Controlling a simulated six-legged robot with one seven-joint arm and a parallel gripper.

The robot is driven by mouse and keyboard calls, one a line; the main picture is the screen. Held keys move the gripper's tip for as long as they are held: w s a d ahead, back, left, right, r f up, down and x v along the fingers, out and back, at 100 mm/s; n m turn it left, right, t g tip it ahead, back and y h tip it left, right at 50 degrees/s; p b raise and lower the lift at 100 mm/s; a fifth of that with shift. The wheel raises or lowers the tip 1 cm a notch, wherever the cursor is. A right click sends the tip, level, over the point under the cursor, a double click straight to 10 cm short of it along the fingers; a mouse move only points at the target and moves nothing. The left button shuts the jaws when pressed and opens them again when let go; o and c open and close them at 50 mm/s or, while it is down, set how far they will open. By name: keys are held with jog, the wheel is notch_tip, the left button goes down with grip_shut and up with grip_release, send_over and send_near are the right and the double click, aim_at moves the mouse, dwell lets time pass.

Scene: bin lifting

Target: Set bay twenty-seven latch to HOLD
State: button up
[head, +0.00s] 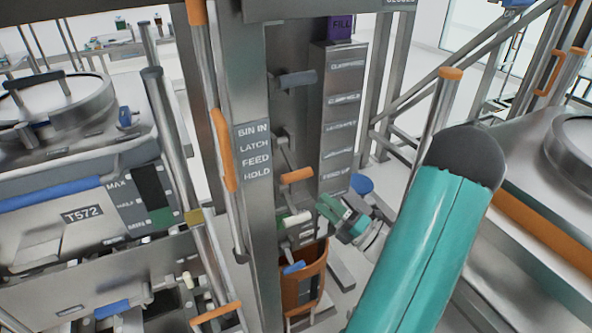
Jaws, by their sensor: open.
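A grey column sign (254,153) reads BIN IN, LATCH, FEED, HOLD from top to bottom. Beside it, in the column's recess, are several handles: a grey one (296,78) high up, an orange one (297,175) level with the sign's lower part, a white-ended one (296,218) below that, and a blue one (293,267) lowest. I cannot tell which is the latch, and no bay number is readable. My gripper (328,207), teal and dark, is open just right of the white-ended handle, seemingly apart from it. My teal arm hides the lower right.
An orange bin (304,285) stands low at the column's foot. A labelled grey panel (341,130) rises right of the handles. A rail with an orange grip (223,150) runs down the left. A steel vessel unit marked T572 (82,214) fills the left side.

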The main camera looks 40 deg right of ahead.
aim_at(297, 168)
jog(key=shift+m+t+h, duration=0.4)
jog(key=shift+m+h, duration=0.5)
jog(key=x, duration=0.4)
jog(key=d+x, duration=0.1)
jog(key=x, duration=0.7)
jog(key=shift+w+d, duration=0.25)
jog(key=shift+w, duration=0.2)
jog(key=shift+c, duration=0.5)
grip_shut()
